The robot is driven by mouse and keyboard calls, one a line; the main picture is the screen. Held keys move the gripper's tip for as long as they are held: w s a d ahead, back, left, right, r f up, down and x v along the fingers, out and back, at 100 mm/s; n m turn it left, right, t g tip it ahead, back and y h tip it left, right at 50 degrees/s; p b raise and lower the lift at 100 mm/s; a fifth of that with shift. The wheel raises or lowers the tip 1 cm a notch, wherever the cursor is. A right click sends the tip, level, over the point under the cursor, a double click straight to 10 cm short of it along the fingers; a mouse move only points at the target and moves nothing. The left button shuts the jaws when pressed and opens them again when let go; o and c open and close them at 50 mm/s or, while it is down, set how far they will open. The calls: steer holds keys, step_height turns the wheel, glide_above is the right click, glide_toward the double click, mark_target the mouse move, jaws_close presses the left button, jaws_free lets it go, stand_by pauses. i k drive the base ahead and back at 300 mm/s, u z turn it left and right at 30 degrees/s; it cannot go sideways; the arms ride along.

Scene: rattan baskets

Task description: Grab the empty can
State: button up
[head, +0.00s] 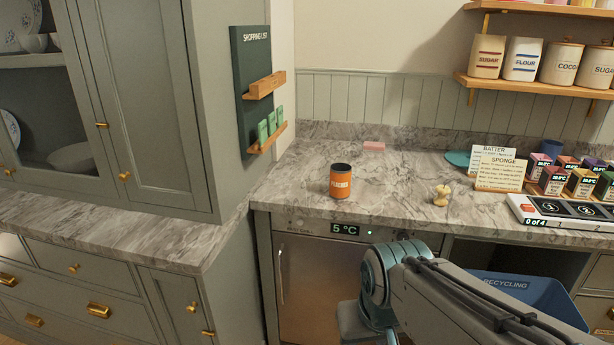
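An orange can (340,184) with a dark top and light lettering stands upright on the marbled countertop (300,205), near its front edge. The view does not show clearly whether it is open or empty. My arm reaches in from the lower right, and its teal joint is below and in front of the counter, apart from the can. The gripper itself does not show.
An apple core (441,196) lies right of the can, and a pink block (374,146) lies behind it. Recipe cards (500,170) and small boxes stand farther right. A blue recycling bin (525,297) is under the counter. A cabinet (150,110) rises at left.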

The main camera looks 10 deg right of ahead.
mark_target(340, 174)
steer(key=u, duration=0.25)
steer(key=i, duration=1.6)
steer(key=z, duration=0.55)
